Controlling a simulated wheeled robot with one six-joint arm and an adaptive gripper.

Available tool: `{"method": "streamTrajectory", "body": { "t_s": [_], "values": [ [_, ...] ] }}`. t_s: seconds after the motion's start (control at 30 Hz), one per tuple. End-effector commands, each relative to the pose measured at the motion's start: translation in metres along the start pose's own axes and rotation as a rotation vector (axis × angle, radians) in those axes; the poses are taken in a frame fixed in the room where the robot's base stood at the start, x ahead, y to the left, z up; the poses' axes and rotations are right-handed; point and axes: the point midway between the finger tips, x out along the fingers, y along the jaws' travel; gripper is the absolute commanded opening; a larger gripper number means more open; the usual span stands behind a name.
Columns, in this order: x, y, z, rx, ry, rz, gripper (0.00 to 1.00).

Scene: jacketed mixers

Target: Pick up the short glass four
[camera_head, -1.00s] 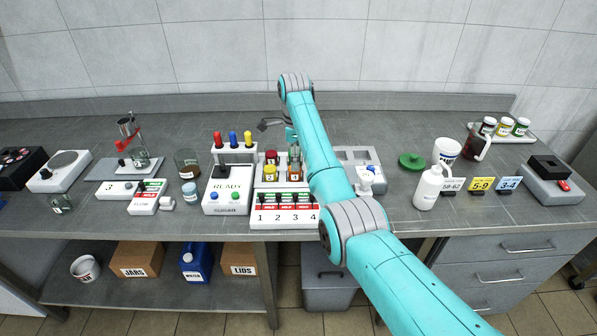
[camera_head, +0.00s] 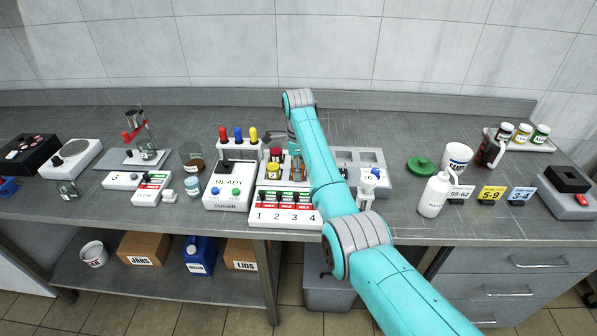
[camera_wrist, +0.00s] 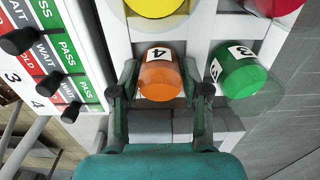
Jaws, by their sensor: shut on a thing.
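The short glass four is an orange-topped glass (camera_wrist: 160,80) with a white label reading 4, seen in the wrist view. It sits in a slot of the white rack (camera_wrist: 198,30). My gripper (camera_wrist: 161,92) is shut on it, with one dark green finger on each side. In the head view my arm largely hides the gripper and this glass.
A green-topped glass (camera_wrist: 238,76) stands close right of my gripper, with a yellow-topped one (camera_wrist: 153,5) beyond. The numbered switch panel (camera_wrist: 75,60) is close at left. In the head view, a white bottle (camera_head: 435,194) stands right of my arm.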

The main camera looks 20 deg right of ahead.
Motion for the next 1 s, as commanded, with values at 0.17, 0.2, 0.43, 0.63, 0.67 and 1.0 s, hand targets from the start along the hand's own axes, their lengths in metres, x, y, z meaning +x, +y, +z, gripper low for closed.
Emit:
{"method": "streamTrajectory", "body": {
  "t_s": [0.17,0.2,0.43,0.63,0.67,1.0],
  "values": [
    [-0.001,0.0,0.0,0.0,0.0,0.0,0.07],
    [-0.003,0.0,0.0,0.0,0.0,-0.001,0.07],
    [-0.034,-0.001,0.0,0.0,-0.001,-0.004,0.07],
    [-0.071,-0.001,0.0,0.0,-0.001,-0.002,0.07],
    [-0.076,-0.001,0.0,0.0,-0.001,-0.003,0.07],
    [-0.101,0.0,0.0,0.0,0.0,0.0,0.07]
  ]
}}
